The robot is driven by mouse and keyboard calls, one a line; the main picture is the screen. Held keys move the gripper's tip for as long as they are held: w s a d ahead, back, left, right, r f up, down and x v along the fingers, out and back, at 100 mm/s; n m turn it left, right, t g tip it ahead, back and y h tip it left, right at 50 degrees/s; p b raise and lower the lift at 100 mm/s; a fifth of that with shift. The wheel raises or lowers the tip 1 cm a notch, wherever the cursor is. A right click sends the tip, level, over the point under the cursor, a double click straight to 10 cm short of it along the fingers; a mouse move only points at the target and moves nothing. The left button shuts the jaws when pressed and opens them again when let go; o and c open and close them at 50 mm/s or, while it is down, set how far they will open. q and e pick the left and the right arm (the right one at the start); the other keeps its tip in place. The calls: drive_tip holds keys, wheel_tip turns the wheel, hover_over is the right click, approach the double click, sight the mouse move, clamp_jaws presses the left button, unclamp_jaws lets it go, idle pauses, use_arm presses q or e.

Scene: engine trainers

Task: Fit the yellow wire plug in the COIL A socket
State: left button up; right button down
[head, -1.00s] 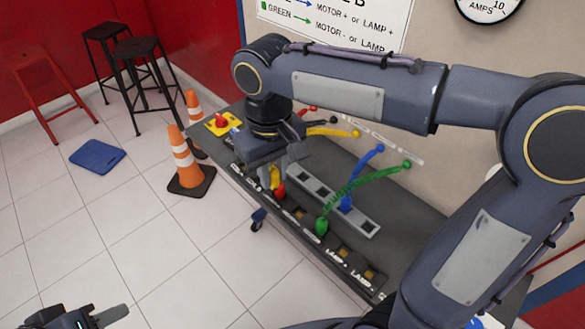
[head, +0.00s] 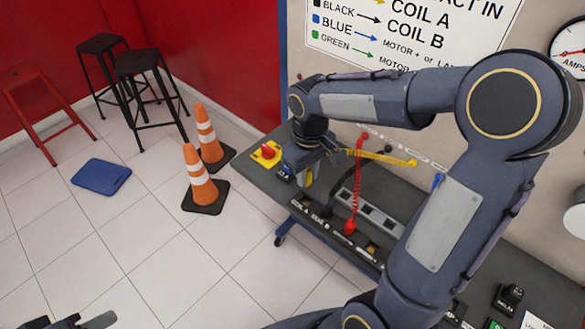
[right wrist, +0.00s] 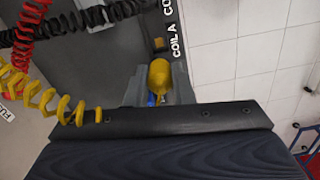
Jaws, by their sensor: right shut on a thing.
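My right gripper (head: 306,180) is shut on the yellow wire plug (head: 309,175) at the far left end of the bench. In the right wrist view the yellow plug (right wrist: 160,77) sits between the grey fingers, its tip pointing at a small brass-coloured socket (right wrist: 159,44) beside the COIL A label (right wrist: 177,45). A small gap seems to show between tip and socket; the height above the panel cannot be told. The yellow wire (head: 375,156) trails to the right. My left gripper (head: 92,321) is only partly in view at the bottom left, away from the bench.
A red plug with a coiled wire (head: 350,226) stands in the panel to the right. Red and black coiled wires (right wrist: 85,18) lie close by in the wrist view. Orange cones (head: 203,180) stand left of the bench.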

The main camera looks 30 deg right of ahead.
sight(307, 186)
drive_tip(key=shift+d+f+b, duration=0.1)
drive_tip(key=shift+f+b, duration=0.5)
drive_tip(key=shift+f, duration=0.15)
drive_tip(key=shift+f+b, duration=1.65)
drive_tip(key=shift+f, duration=0.45)
drive_tip(key=shift+f+b, duration=0.6)
drive_tip(key=shift+f, duration=0.2)
drive_tip(key=c, duration=1.5)
unclamp_jaws()
drive_tip(key=shift+r, duration=0.15)
drive_tip(key=shift+r+p, duration=2.3)
drive_tip(key=shift+r, duration=0.3)
